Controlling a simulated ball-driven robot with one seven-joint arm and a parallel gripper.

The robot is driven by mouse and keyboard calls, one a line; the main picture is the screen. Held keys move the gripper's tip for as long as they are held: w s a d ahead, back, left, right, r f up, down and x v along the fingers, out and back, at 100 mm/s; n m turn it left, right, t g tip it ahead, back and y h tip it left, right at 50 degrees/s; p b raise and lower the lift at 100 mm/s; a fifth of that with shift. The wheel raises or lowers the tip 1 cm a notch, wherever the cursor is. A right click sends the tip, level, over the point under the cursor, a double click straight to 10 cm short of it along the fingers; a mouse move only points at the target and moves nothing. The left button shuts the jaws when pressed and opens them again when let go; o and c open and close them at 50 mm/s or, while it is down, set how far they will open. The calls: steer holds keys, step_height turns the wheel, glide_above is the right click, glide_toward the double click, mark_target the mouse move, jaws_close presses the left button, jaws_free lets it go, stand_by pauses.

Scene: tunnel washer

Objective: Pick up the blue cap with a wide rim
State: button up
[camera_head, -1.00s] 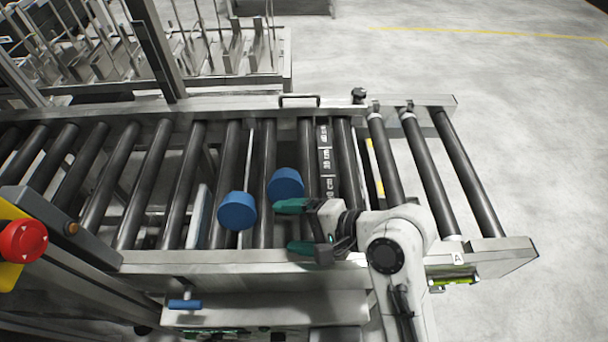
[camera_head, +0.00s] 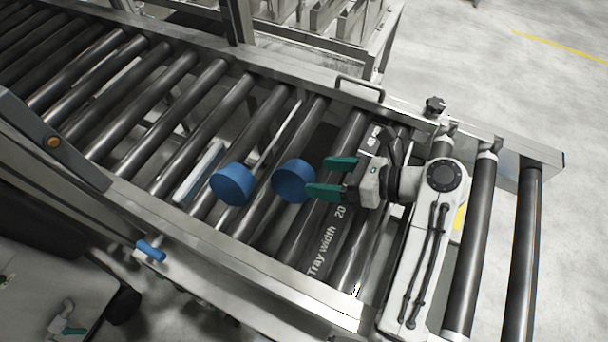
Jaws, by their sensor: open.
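Two blue round caps rest on the black rollers. The left cap (camera_head: 232,185) shows a broad flat face. The right cap (camera_head: 291,180) stands close beside it, with a gap between them. I cannot tell from their rims which is the wide-rimmed one. My gripper (camera_head: 318,176), with green fingers, is open and points left at the right cap. The lower fingertip is at that cap's right edge; I cannot tell whether it touches. Nothing shows between the fingers.
The roller conveyor (camera_head: 231,243) has metal side rails and gaps between rollers. A pale flat bar (camera_head: 199,172) lies left of the caps. A handle (camera_head: 360,88) and a black knob (camera_head: 435,106) stand on the far rail. Open floor lies at right.

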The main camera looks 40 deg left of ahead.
mark_target(296, 175)
steer(key=shift+x, duration=0.8)
steer(key=shift+s+p+x, duration=0.1)
steer(key=shift+p+x, duration=0.1)
steer(key=shift+x, duration=1.2)
steer(key=shift+s+p+x, duration=0.15)
steer(key=shift+p+x, duration=0.05)
steer(key=shift+x, duration=1.2)
steer(key=shift+d, duration=0.1)
steer(key=c, duration=1.2)
steer(key=shift+c, duration=0.2)
steer(key=shift+r, duration=0.1)
